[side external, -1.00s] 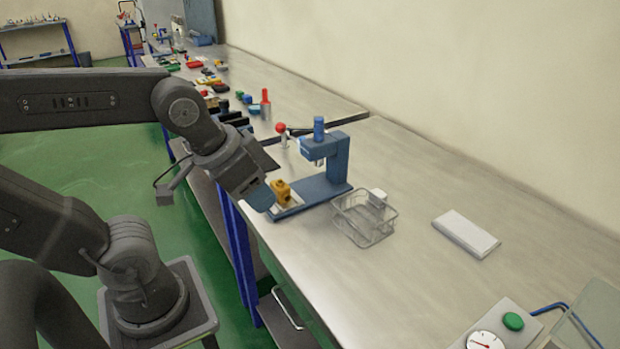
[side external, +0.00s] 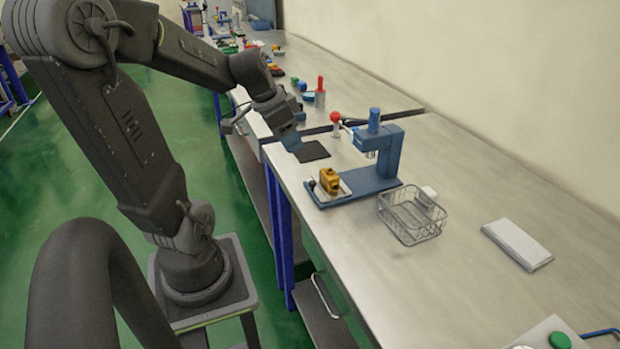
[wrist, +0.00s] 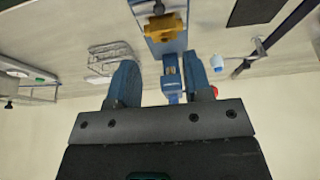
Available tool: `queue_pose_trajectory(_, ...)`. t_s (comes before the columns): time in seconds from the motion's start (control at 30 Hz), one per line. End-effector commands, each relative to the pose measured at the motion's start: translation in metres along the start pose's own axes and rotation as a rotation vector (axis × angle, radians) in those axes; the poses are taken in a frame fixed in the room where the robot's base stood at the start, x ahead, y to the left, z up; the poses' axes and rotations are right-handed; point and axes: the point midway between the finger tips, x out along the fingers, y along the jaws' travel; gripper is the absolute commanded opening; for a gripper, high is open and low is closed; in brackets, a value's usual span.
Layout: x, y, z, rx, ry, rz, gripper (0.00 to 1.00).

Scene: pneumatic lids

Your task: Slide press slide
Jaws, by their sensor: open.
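A blue press (side external: 385,150) stands on the bench, with a blue cylinder on top and a red-ball lever beside it. A yellow block (side external: 329,180) sits on a pale slide plate (side external: 345,188) at the front end of the press base, out from under the press head. A small dark knob (side external: 312,184) is at the plate's outer end. My gripper (side external: 293,146) is in the air to the left of the press, apart from the block. The wrist view shows its blue fingers (wrist: 158,85) spread, with nothing held; the yellow block (wrist: 165,27) appears beyond them.
A white slab (side external: 517,245) and a control box with a green button (side external: 559,340) lie further right. A dark flat pad (side external: 312,151) is near my gripper. The right bench is mostly clear.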

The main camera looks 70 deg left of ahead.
Motion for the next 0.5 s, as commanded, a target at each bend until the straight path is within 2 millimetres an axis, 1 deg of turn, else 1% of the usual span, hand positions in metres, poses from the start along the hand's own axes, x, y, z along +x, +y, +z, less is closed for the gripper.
queue_pose_trajectory(0.17, 0.028, 0.002, 0.001, 0.001, -0.006, 0.007, 0.46)
queue_pose_trajectory(0.3, 0.057, 0.002, 0.001, -0.001, -0.007, 0.007, 0.46)
queue_pose_trajectory(0.5, 0.095, 0.003, 0.001, 0.001, -0.005, 0.007, 0.46)
